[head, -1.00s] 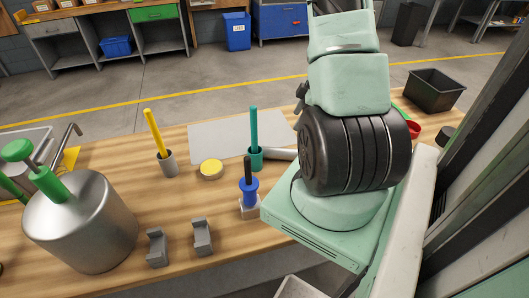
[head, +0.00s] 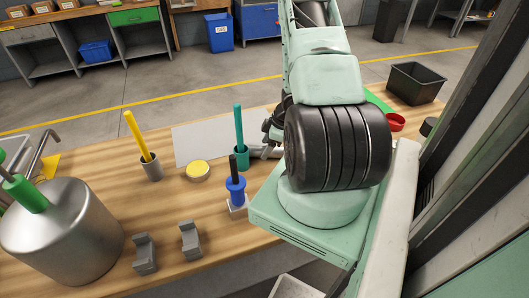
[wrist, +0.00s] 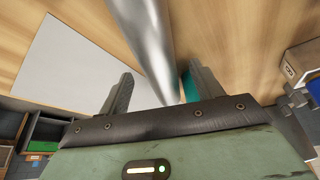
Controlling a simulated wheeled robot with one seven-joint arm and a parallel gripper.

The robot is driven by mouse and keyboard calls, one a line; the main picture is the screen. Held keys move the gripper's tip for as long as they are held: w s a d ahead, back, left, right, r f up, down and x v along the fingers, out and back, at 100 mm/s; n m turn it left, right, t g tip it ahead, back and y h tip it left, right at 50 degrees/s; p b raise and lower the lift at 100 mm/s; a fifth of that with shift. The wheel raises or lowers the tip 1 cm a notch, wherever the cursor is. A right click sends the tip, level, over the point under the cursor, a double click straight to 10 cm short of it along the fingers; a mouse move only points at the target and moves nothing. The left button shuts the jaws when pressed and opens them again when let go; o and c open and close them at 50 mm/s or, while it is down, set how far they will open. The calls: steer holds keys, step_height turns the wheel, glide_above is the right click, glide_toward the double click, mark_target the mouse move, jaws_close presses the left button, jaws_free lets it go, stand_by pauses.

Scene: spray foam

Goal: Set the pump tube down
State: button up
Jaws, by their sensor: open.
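A silver metal tube, which I take to be the pump tube (wrist: 150,45), runs down the wrist view between the two fingers of my gripper (wrist: 160,88). The fingers are open, with a gap visible on the left side of the tube. In the head view a grey tube end (head: 265,151) shows on the table just right of the teal cup, beside my arm. Most of it is hidden behind the arm, and the fingertips are hard to make out there. I cannot tell if the tube touches a finger.
A pale sheet (head: 185,145) lies flat behind.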

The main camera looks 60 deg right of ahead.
steer(key=shift+x, duration=1)
steer(key=c, duration=1.4)
steer(key=shift+r, duration=0.1)
